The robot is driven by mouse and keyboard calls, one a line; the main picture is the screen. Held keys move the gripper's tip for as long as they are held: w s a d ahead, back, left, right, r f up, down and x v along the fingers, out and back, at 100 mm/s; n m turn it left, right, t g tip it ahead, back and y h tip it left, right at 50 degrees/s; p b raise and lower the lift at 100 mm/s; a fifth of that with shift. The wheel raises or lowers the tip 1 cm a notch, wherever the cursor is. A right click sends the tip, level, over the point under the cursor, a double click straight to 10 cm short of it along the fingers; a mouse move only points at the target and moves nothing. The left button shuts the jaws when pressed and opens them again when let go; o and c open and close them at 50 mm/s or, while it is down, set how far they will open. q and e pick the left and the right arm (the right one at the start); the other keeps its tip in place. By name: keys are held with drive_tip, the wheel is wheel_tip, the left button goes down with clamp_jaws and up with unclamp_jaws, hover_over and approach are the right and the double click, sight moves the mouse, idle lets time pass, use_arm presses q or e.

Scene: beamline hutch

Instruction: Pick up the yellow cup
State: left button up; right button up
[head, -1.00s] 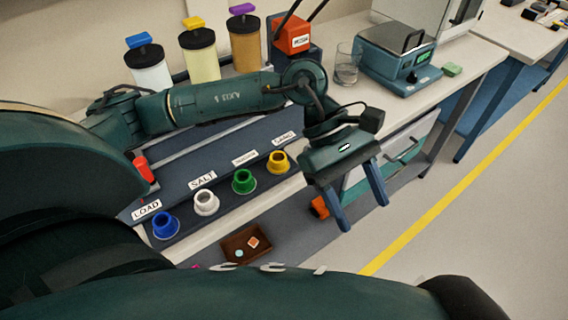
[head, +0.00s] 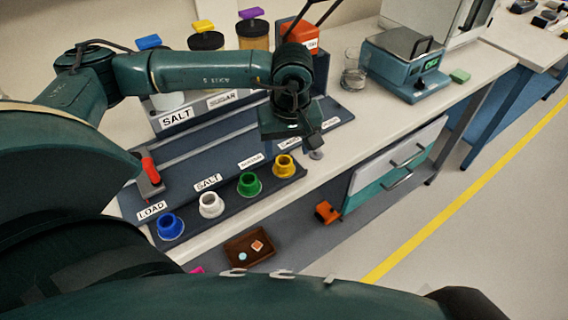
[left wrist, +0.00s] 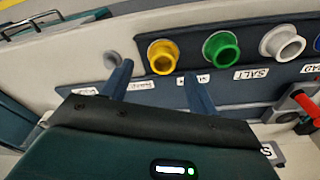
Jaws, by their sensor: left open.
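The yellow cup (head: 284,166) stands in the rack (head: 222,207) at the front of the bench, at the right end of a row with a green cup (head: 249,184), a white cup (head: 211,204) and a blue cup (head: 170,226). My left gripper (head: 306,146) is just above and behind the yellow cup, apart from it; its fingers are mostly hidden in the head view. In the left wrist view, the open fingers (left wrist: 160,80) spread either side of the yellow cup (left wrist: 163,57), with nothing between them gripped. My right gripper is not in view.
A grey knob (head: 316,154) sits right of the yellow cup. Behind are lidded jars (head: 254,34), a glass beaker (head: 353,75) and a scale (head: 405,62). A brown tray (head: 250,247) lies below the bench edge.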

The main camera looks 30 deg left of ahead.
sight(284, 160)
use_arm(q)
drive_tip(key=f, duration=0.2)
drive_tip(key=a+f+p, duration=0.1)
drive_tip(key=f, duration=0.2)
drive_tip(key=shift+w+f, duration=0.1)
drive_tip(key=c, duration=0.9)
